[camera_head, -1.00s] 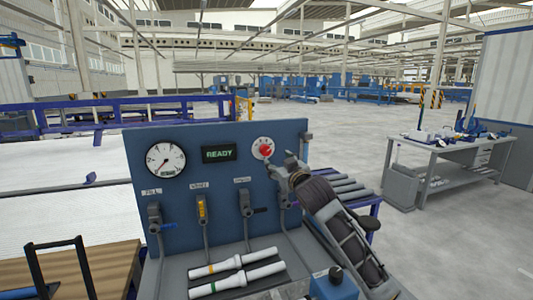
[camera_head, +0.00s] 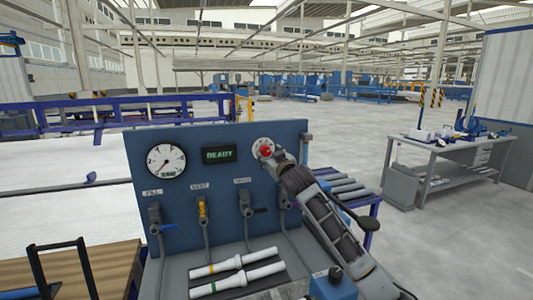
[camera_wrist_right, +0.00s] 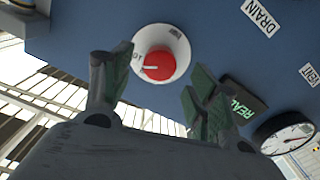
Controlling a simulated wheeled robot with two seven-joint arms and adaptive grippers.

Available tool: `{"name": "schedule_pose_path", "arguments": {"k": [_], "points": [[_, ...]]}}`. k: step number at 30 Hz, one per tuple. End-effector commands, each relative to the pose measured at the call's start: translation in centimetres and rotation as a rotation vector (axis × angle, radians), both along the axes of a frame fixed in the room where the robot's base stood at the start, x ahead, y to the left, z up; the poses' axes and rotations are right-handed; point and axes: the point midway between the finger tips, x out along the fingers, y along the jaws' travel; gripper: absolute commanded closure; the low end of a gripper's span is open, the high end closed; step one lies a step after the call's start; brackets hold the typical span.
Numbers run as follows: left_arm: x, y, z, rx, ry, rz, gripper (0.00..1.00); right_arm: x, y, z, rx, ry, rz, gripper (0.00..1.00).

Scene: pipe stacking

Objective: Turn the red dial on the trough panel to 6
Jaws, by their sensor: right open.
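The red dial (camera_head: 265,152) sits on a white round plate at the upper right of the blue trough panel (camera_head: 225,180). In the right wrist view the red dial (camera_wrist_right: 158,66) has a white pointer line, and most of the numbers around it are too small to read. My right gripper (camera_head: 270,155) is at the dial in the head view. In the right wrist view my right gripper (camera_wrist_right: 145,85) is open, with one finger on each side of the dial and a gap to it. My left gripper is not seen.
A gauge (camera_head: 166,161) and a READY display (camera_head: 219,154) are left of the dial. Several valves with handles are below. Two white pipes (camera_head: 237,262) lie on the trough shelf.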

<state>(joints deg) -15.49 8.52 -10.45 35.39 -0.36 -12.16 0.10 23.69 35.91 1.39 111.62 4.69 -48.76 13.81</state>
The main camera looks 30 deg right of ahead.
Motion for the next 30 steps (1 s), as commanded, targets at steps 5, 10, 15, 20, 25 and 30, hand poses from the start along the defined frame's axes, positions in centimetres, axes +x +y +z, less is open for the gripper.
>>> {"name": "schedule_pose_path", "arguments": {"k": [5, 10, 15, 20, 25, 30], "points": [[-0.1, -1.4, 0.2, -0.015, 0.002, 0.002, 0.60, 1.6, -0.4, 0.1, 0.000, -0.001, 0.000, 0.41], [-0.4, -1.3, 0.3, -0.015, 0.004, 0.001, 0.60, 3.0, -0.7, 0.1, 0.001, -0.001, 0.000, 0.41], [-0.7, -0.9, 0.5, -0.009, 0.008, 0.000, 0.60, 4.0, -1.0, 0.1, 0.001, -0.001, 0.000, 0.41], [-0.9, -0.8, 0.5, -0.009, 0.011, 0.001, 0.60, 4.5, -1.0, 0.0, 0.000, -0.001, 0.000, 0.41], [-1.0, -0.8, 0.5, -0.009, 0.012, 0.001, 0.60, 4.6, -1.1, 0.0, -0.001, 0.000, 0.001, 0.41], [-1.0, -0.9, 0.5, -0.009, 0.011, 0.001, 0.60, 4.6, -1.1, 0.0, -0.001, -0.001, 0.000, 0.42]]}}
